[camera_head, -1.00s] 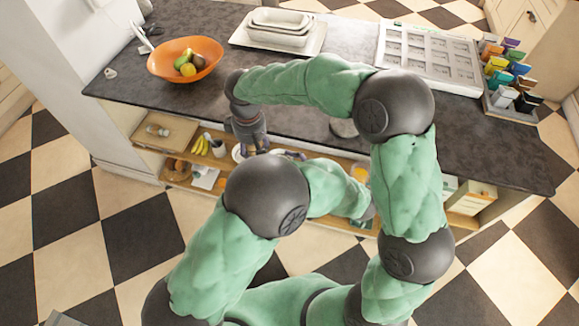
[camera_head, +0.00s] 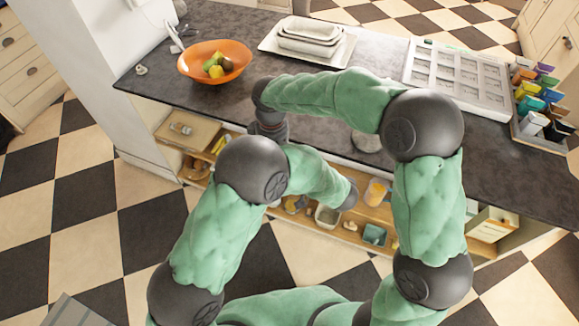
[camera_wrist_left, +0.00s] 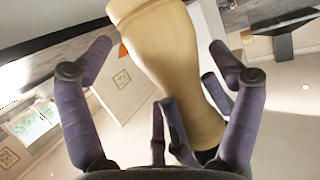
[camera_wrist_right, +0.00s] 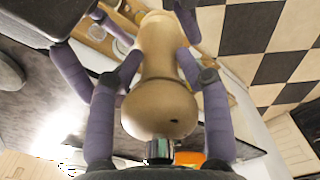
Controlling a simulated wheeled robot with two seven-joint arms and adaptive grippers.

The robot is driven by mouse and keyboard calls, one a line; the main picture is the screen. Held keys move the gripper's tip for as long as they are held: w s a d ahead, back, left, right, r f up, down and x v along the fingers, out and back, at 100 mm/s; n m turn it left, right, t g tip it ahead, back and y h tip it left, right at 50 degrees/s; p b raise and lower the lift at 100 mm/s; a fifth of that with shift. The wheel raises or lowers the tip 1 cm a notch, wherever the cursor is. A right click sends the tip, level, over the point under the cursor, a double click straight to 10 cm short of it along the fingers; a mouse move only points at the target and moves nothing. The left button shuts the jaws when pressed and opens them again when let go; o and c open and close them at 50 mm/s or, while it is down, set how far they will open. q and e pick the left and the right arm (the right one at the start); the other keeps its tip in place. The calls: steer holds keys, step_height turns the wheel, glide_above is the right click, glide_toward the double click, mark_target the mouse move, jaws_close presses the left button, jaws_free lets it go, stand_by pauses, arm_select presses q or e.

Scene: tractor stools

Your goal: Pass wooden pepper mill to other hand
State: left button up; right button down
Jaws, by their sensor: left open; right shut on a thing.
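The wooden pepper mill (camera_wrist_right: 160,98) is pale, smooth and waisted, with a metal piece at one end. My right gripper (camera_wrist_right: 150,60) is shut on it, fingers along both sides of its body. In the left wrist view the mill (camera_wrist_left: 165,55) lies at a slant between the spread fingers of my left gripper (camera_wrist_left: 160,48), which is open around it. The right gripper's fingers also show there, low on the mill.
A dark countertop (camera_head: 330,135) holds an orange fruit bowl (camera_head: 232,62), white trays (camera_head: 345,48), a large partitioned tray (camera_head: 455,78) and a box of coloured packets (camera_head: 545,130). Open shelves (camera_head: 375,212) below hold small items. The checkered floor is clear at the left.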

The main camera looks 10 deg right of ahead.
arm_select(q)
steer(key=shift+w+a+f, duration=0.15)
steer(key=shift+w+a, duration=0.1)
steer(key=shift+w, duration=0.05)
steer(key=c, duration=1.3)
steer(key=shift+c, duration=0.2)
arm_select(e)
steer(key=c, duration=0.8)
jaws_free()
arm_select(q)
steer(key=c, duration=0.3)
arm_select(e)
steer(key=o, duration=0.3)
arm_select(q)
steer(key=shift+c, duration=0.2)
arm_select(e)
step_height(320, 180, up, 12)
